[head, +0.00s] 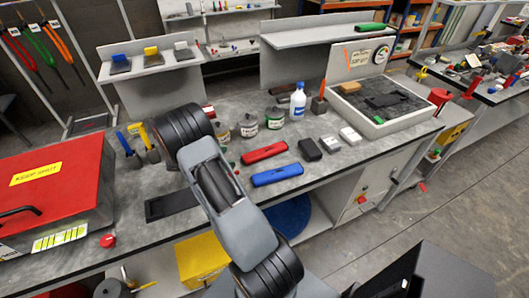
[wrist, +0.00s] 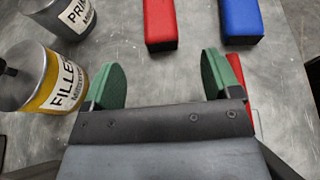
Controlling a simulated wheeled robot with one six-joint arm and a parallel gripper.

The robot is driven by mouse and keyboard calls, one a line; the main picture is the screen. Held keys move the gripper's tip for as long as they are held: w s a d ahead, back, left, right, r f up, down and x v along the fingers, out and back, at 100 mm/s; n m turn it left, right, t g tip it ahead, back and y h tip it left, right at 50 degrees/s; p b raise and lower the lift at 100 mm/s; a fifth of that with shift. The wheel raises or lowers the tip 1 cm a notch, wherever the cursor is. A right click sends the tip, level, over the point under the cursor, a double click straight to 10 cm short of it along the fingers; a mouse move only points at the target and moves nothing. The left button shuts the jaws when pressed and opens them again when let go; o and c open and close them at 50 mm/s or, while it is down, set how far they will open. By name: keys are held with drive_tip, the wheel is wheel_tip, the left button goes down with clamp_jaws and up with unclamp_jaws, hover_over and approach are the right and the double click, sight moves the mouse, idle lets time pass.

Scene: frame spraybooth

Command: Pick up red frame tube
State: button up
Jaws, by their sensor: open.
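My gripper (wrist: 163,80) is open, with two green finger pads apart and bare grey worktop between them. In the wrist view, a red bar (wrist: 160,24) lies ahead of the gap, beyond the fingertips and not between them. The same bar lies on the bench in the head view (head: 264,153). Another red piece (wrist: 239,72) shows beside and partly behind the right finger. Most of it is hidden, so I cannot tell whether it is a tube. My arm hides most of my gripper in the head view.
A blue bar (wrist: 241,20) lies right of the red bar. A yellow filler can (wrist: 52,80) stands close left of the left finger, with a primer can (wrist: 62,18) beyond it. A red case (head: 55,185) and a grey-walled tray (head: 385,130) flank the bench.

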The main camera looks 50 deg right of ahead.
sight(249, 156)
drive_tip(key=x, duration=0.4)
drive_tip(key=shift+d+f+p, duration=0.1)
drive_tip(key=shift+d+p, duration=0.1)
drive_tip(key=shift+p, duration=0.15)
drive_tip(key=shift+p+x, duration=1.1)
drive_tip(key=shift+x, duration=1.5)
drive_tip(key=c, duration=1.1)
